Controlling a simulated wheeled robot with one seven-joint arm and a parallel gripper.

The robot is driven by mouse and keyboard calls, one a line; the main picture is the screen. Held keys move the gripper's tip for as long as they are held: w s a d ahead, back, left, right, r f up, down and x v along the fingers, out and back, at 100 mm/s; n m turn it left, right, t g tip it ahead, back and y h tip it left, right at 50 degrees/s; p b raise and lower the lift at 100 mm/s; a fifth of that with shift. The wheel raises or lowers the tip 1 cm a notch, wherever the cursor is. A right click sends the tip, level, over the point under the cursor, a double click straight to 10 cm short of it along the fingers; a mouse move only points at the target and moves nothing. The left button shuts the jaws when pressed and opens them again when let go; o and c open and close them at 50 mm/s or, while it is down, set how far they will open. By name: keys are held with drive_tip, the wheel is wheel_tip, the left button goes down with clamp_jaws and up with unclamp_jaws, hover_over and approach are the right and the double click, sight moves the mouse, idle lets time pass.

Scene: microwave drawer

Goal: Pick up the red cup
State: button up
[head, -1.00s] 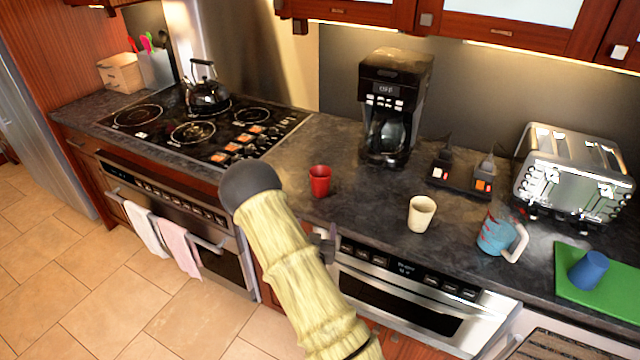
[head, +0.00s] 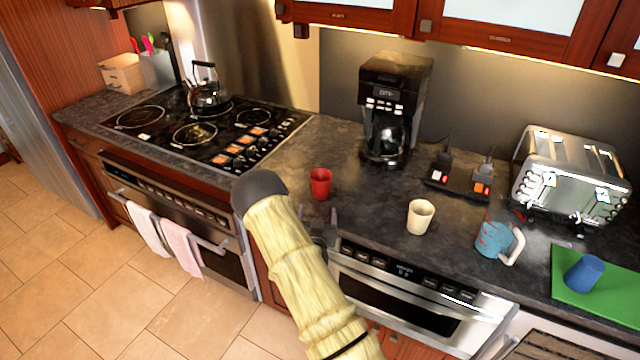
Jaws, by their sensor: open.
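The red cup (head: 321,183) stands upright on the dark countertop, near its front edge, between the stove and the coffee maker. My gripper (head: 319,215) shows just in front of the cup, lower in the picture, partly hidden behind my arm. Its two small fingertips are apart, with nothing seen between them. The cup appears clear of the fingers.
A cream cup (head: 420,216) stands to the right of the red cup, then a blue-red mug (head: 495,240) and a blue cup (head: 585,273) on a green board (head: 565,258). The coffee maker (head: 392,105) stands behind. The stove (head: 200,125) is left.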

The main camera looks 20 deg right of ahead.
sight(320, 191)
drive_tip(key=p+x, duration=0.1)
drive_tip(key=x, duration=0.3)
drive_tip(key=shift+s+d+r, duration=0.1)
drive_tip(key=shift+r, duration=0.05)
drive_tip(key=shift+w+d, duration=0.2)
drive_tip(key=shift+w, duration=0.45)
drive_tip(key=shift+w+d+r+p, duration=0.1)
drive_tip(key=shift+w+d+p, duration=0.2)
drive_tip(key=shift+w+p, duration=0.3)
drive_tip(key=p+x, duration=0.1)
drive_tip(key=x, duration=0.2)
drive_tip(key=shift+s+r+p, duration=0.1)
drive_tip(key=shift+r+p, duration=0.05)
drive_tip(key=shift+p, duration=0.15)
drive_tip(key=shift+w+d, duration=0.25)
drive_tip(key=shift+w, duration=0.15)
